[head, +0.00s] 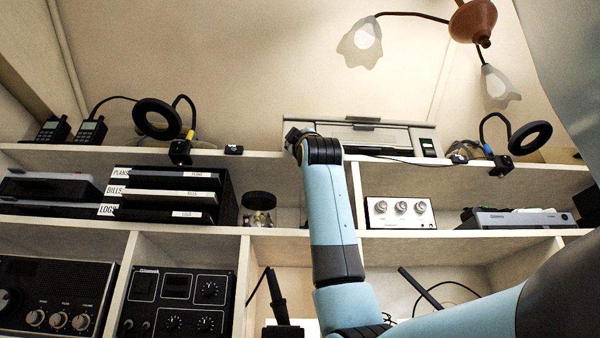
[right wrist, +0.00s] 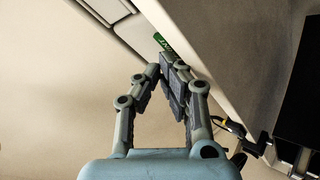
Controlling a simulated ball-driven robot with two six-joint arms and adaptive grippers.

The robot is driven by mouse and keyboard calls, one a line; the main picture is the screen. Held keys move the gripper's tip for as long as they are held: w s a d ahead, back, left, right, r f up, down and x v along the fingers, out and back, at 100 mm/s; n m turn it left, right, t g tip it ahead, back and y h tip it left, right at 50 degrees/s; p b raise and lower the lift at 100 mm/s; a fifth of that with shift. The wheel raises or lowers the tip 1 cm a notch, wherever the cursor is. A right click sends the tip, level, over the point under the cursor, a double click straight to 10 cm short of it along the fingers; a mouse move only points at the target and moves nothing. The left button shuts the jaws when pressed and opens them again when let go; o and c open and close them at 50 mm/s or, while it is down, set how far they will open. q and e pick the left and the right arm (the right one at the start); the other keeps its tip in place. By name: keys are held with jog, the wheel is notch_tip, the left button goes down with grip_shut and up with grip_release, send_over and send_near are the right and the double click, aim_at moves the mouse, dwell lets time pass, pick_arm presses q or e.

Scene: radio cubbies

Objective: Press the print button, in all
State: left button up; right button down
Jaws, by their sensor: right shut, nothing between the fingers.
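A pale grey printer (head: 395,138) sits on the top shelf in the head view, with a small dark panel at its right end. In the right wrist view the right gripper (right wrist: 163,66) is shut and empty. My left gripper is not in view.
Two ring magnifiers (head: 157,119) (head: 530,137) stand on the top shelf (head: 265,158), with handheld radios (head: 91,131) at left. Cubbies below hold black trays (head: 172,196), a white knob box (head: 400,212) and radio sets (head: 178,301). A lamp (head: 473,20) hangs above.

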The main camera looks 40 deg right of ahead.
jog(key=shift+s+a+r, duration=0.1)
jog(key=shift+s+a, duration=0.05)
jog(key=shift+s, duration=0.1)
jog(key=s+a, duration=0.3)
jog(key=shift+s+a, duration=0.1)
jog(key=shift+s, duration=0.25)
dwell(1.0)
